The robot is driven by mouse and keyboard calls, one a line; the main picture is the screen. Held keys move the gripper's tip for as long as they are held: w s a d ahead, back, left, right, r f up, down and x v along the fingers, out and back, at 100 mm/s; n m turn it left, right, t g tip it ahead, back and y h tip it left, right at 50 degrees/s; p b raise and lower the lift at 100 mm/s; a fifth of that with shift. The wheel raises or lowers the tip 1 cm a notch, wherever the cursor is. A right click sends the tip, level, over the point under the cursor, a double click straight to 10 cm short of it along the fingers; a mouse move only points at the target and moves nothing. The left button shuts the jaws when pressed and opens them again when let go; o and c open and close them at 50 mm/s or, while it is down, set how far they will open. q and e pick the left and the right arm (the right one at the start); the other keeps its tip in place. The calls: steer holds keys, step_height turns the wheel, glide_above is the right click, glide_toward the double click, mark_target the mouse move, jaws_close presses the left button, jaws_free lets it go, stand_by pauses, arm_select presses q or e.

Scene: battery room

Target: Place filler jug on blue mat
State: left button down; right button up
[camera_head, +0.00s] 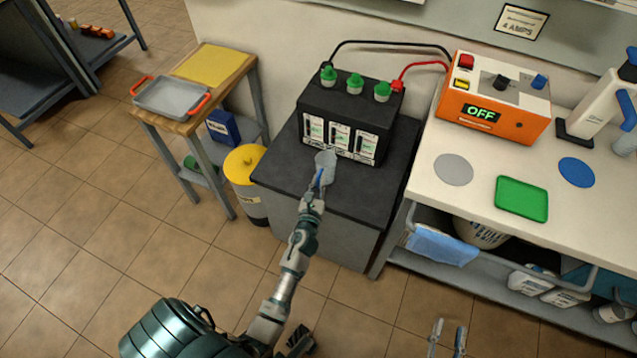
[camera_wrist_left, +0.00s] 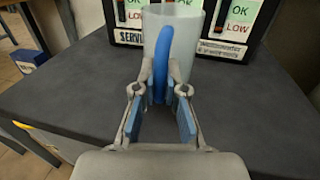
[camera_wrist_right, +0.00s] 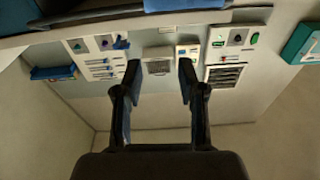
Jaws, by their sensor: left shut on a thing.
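The filler jug (camera_head: 325,159) is a pale translucent vessel with a blue handle, just in front of the black battery over the dark cabinet top. My left gripper (camera_head: 317,190) is shut on the handle; the left wrist view shows the blue handle between its fingers (camera_wrist_left: 159,98) and the jug body (camera_wrist_left: 190,28) beyond. I cannot tell whether the jug's base touches the cabinet top. The round blue mat (camera_head: 576,172) lies bare on the white bench at the right. My right gripper (camera_head: 447,336) is open and empty, low in front of the bench; its fingers (camera_wrist_right: 159,85) are spread.
The battery (camera_head: 352,115) with green caps stands on the dark cabinet (camera_head: 275,175). On the bench are an orange charger (camera_head: 495,105) reading OFF, a grey round mat (camera_head: 453,169), a green tray (camera_head: 522,198) and a white stand device (camera_head: 600,105) behind the blue mat.

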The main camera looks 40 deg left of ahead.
mark_target(318, 178)
arm_select(q)
steer(key=shift+r+p, duration=0.4)
steer(key=shift+r, duration=0.3)
steer(key=shift+r+p, duration=0.75)
steer(key=shift+r, duration=0.2)
steer(key=w+d+r+v, duration=0.1)
steer(key=d+v, duration=0.1)
steer(key=v, duration=1.3)
steer(key=shift+s+d+b, duration=0.3)
steer(key=shift+b, duration=0.1)
arm_select(e)
steer(key=f+g, duration=0.3)
steer(key=shift+s+d+f+h, duration=0.2)
steer(key=shift+d+f+h, duration=0.1)
arm_select(q)
steer(key=shift+r, duration=0.15)
arm_select(e)
steer(key=shift+s+f, duration=0.1)
steer(key=shift+f, duration=0.1)
arm_select(q)
steer(key=shift+r, duration=0.15)
